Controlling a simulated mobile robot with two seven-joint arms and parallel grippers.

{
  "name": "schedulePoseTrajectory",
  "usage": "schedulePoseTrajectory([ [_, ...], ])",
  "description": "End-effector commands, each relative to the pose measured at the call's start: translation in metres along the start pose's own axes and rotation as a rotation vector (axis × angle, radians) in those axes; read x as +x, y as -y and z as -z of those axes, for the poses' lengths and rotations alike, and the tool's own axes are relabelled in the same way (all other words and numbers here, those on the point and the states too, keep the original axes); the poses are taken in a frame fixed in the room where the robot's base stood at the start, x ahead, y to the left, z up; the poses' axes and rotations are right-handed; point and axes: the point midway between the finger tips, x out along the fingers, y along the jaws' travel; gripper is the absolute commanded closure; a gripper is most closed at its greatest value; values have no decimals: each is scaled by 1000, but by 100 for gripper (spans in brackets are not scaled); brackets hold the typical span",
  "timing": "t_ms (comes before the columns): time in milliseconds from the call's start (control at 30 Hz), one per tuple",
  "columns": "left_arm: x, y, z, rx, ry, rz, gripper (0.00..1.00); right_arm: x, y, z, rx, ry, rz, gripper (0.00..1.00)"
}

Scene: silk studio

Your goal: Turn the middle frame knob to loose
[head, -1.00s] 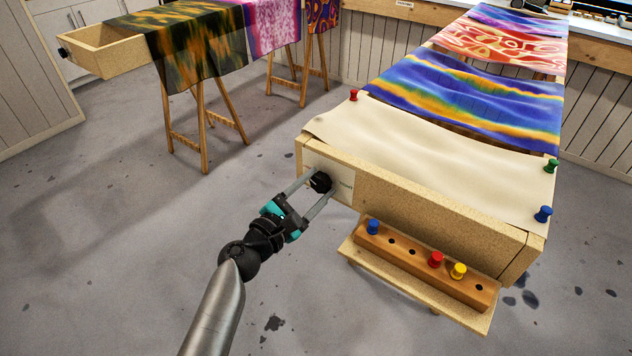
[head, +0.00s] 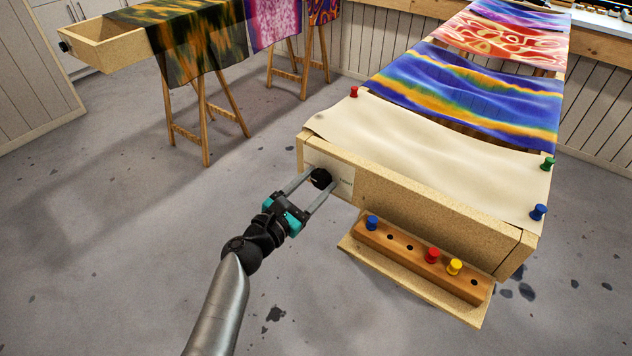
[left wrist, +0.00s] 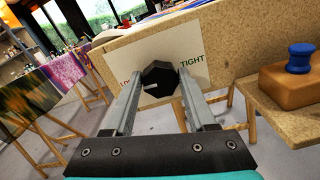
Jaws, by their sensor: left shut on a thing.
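The black frame knob (head: 321,178) sits on a pale label plate (head: 343,184) at the left end of the wooden frame's front face. In the left wrist view the knob (left wrist: 159,76) is faceted, with a light mark on its lower left. The plate (left wrist: 128,64) reads "TIGHT" to the right of the knob; red lettering at the left is mostly hidden by a finger. My left gripper (head: 317,187) is shut on the knob, one finger on each side. It also shows in the left wrist view (left wrist: 160,92). My right gripper is not in view.
Cream cloth (head: 430,150) covers the frame, with red, green and blue pins at its corners. A wooden peg block (head: 410,258) with blue, red and yellow pegs sits on a ledge below. Patterned cloths (head: 470,90) lie behind. Open floor is at the left.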

Motion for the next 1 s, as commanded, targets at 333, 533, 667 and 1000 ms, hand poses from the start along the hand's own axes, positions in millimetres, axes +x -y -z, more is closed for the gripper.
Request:
schedulePoseTrajectory([
  [333, 0, 0, 0, 1, 1, 1, 21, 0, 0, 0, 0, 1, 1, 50],
  [533, 0, 0, 0, 2, 0, 0, 14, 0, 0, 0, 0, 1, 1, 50],
  [667, -1, 0, 0, 2, 0, 0, 14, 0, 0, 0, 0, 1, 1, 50],
  [1000, -41, 0, 0, 2, -4, 0, 14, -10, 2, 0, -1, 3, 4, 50],
])
